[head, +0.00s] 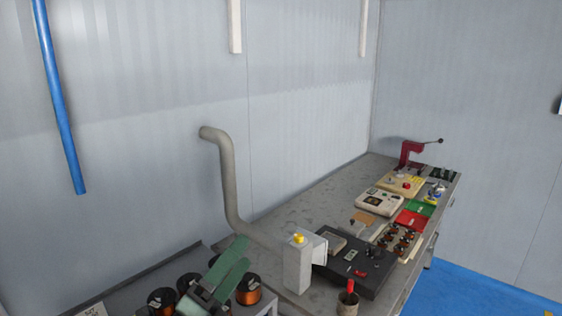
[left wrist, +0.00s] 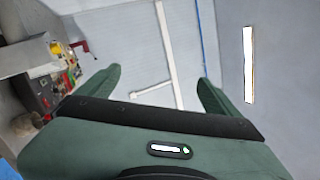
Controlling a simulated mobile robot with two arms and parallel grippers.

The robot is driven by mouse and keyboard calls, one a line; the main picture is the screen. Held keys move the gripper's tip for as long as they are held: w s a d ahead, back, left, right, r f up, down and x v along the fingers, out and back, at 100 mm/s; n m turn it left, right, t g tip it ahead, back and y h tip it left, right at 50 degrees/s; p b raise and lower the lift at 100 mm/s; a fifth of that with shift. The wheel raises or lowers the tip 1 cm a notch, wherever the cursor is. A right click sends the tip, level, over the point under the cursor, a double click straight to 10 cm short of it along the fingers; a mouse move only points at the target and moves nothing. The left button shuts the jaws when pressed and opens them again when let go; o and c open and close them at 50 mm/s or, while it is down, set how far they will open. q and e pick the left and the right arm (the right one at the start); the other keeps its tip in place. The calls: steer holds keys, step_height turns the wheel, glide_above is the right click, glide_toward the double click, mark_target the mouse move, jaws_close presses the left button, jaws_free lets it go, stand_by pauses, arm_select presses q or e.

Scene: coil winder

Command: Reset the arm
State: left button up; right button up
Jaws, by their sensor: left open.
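My left gripper (head: 226,268) is at the bottom of the head view, in front of several copper wire spools (head: 248,291). In the left wrist view its two green fingers (left wrist: 160,85) are spread wide apart with nothing between them. My right gripper is in neither view.
The grey bench (head: 290,213) runs along the wall. On it are a grey post with a yellow button (head: 298,265), a black control panel (head: 352,266), a white meter (head: 380,202), a red tray (head: 411,220) and a green tray (head: 420,207). A bent grey pipe (head: 227,180) rises behind.

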arm_select(q)
steer(key=s+a+f+n+g+y, duration=0.25)
steer(key=a+f+n+y, duration=0.45)
steer(key=f+n, duration=0.35)
steer(key=s+a+f+n+g+y, duration=0.2)
steer(key=s+a+f+n+y, duration=0.1)
steer(key=a+f+n+y, duration=0.55)
steer(key=s+d+f+n+g+h, duration=0.1)
steer(key=s+d+f+n+g, duration=0.1)
steer(key=s+f+n+g, duration=0.65)
steer(key=s+d+f+g+h, duration=0.15)
steer(key=s+f, duration=0.45)
steer(key=s, duration=0.8)
step_height(320, 180, down, 26)
steer(key=s+g, duration=0.1)
steer(key=g, duration=0.1)
steer(key=s+a+f, duration=0.1)
steer(key=s+f, duration=0.6)
steer(key=s, duration=0.1)
steer(key=s+a+f+g, duration=0.1)
steer(key=s+a+f, duration=0.1)
steer(key=s+f, duration=0.6)
steer(key=shift+s+a+f+m, duration=0.25)
steer(key=shift+s+f+m, duration=0.1)
steer(key=shift+s, duration=0.15)
